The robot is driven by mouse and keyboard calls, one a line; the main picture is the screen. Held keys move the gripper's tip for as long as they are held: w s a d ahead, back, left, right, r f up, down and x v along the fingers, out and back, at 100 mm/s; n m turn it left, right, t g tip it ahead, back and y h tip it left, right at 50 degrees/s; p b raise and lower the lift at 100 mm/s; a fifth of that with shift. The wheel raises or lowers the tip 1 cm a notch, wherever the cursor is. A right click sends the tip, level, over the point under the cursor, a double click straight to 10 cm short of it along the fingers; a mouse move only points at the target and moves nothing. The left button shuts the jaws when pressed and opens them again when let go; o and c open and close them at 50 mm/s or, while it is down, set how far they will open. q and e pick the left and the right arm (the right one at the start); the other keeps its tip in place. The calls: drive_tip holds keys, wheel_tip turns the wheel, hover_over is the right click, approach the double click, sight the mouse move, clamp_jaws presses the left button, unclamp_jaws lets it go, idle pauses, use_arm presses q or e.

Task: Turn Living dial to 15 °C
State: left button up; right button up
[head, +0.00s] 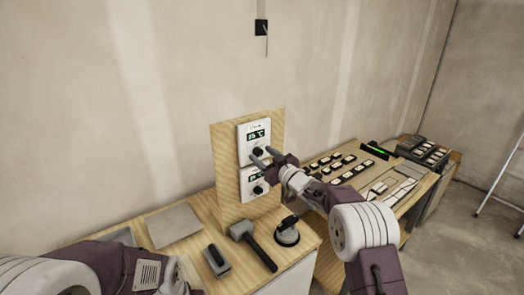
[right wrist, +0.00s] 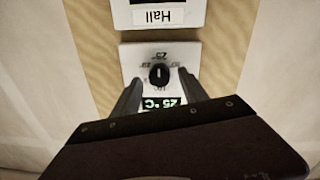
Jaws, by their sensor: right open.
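Two white thermostats are mounted one above the other on a wooden panel (head: 222,160). The upper thermostat (head: 243,150) has a green-lit display (head: 257,136) and a black dial (head: 258,152). Its name label is too small to read. The lower thermostat (head: 245,190) has a dial (head: 258,190); its label reads Hall (right wrist: 158,16), upside down in the right wrist view. My right gripper (head: 264,156) is open at the upper dial. In the right wrist view its fingers flank the dial (right wrist: 159,75), with gaps visible; the display (right wrist: 162,103) appears to read 25 °C. My left gripper is out of view.
A mallet (head: 243,232), a trowel-like tool (head: 216,262) and a suction lifter (head: 288,233) lie on the bench below the panel. A grey tile (head: 173,224) lies left. A table with several switch-like items (head: 340,163) is at right. A ladder (head: 500,180) stands far right.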

drive_tip(key=shift+w+a, duration=0.15)
drive_tip(key=shift+w, duration=0.1)
drive_tip(key=shift+w, duration=0.1)
